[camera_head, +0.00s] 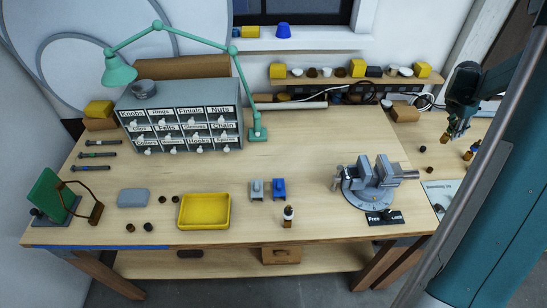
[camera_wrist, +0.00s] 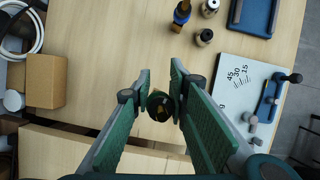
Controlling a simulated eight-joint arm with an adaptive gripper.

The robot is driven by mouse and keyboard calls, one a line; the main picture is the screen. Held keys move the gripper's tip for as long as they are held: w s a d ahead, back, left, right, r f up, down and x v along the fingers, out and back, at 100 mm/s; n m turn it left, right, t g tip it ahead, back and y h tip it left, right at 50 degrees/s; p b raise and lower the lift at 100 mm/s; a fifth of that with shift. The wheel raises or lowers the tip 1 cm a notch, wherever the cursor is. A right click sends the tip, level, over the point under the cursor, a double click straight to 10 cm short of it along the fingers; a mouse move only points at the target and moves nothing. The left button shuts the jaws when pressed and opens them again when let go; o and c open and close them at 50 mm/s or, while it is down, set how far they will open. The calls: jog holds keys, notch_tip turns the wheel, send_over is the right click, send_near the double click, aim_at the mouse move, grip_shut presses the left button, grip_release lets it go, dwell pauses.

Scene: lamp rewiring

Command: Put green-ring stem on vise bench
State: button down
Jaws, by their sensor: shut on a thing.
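Three thin dark stems (camera_head: 97,155) lie on the left of the table; the top one (camera_head: 102,142) seems to have a greenish ring, too small to be sure. The grey vise (camera_head: 368,184) stands on its round base at the table's right. My gripper (camera_head: 453,136) is above the right side table, right of the vise. In the wrist view, my gripper (camera_wrist: 160,82) is shut on a small round dark and brass piece (camera_wrist: 160,106), seen end-on. I cannot tell whether this piece is a stem; its length is hidden.
A yellow tray (camera_head: 204,225), a drawer cabinet (camera_head: 180,116) and a green lamp (camera_head: 121,72) occupy the left and middle. A bottle-like piece (camera_head: 288,217) stands at the front. Several small fittings (camera_wrist: 204,37) and an angle-marked plate (camera_wrist: 245,70) lie near my gripper.

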jog(key=a+r+n+p, duration=0.1)
jog(key=a+r, duration=0.2)
jog(key=a, duration=4.4)
jog(key=s+a+r+n+p, duration=0.1)
jog(key=s+a, duration=0.4)
jog(key=a, duration=0.4)
jog(key=s+a, duration=0.6)
jog(key=a, duration=0.3)
jog(key=s+a+r+n, duration=0.1)
jog(key=s+a, duration=1.1)
jog(key=s, duration=0.4)
jog(key=shift+s+p, duration=0.2)
jog(key=shift+p, duration=0.25)
jog(key=shift+f, duration=0.1)
send_over(272, 215)
jog(key=shift+f, duration=2.8)
jog(key=shift+f, duration=0.1)
jog(key=shift+d+f, duration=0.1)
jog(key=shift+f, duration=1.9)
